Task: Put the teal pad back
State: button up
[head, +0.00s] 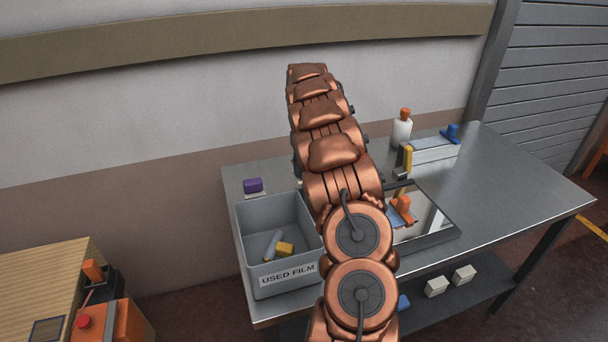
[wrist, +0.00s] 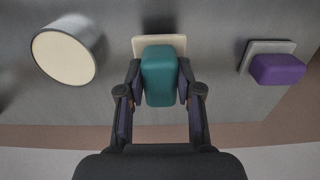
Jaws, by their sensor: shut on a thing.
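In the wrist view the teal pad (wrist: 158,72) is a rounded block between the two fingers of my gripper (wrist: 160,88). The fingers are shut on its sides. A cream square plate (wrist: 174,40) shows just behind the pad; I cannot tell whether the pad touches it. In the head view my arm hides the gripper, the teal pad and the cream plate.
A purple pad (wrist: 278,69) sits on a grey plate (wrist: 257,47); it also shows in the head view (head: 253,185). A round pale-topped cylinder (wrist: 64,55) stands opposite. On the metal table (head: 500,185) are a grey used-film bin (head: 252,240) and a white bottle (head: 402,130).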

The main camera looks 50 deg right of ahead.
jog(key=shift+f+p, duration=0.55)
jog(key=shift+f, duration=1.2)
jog(key=o, duration=1)
jog(key=shift+r, duration=0.1)
notch_tip(320, 180, up, 11)
jog(key=shift+r+b, duration=0.1)
jog(key=shift+b, duration=1.15)
jog(key=shift+r, duration=0.3)
jog(key=shift+a, duration=0.1)
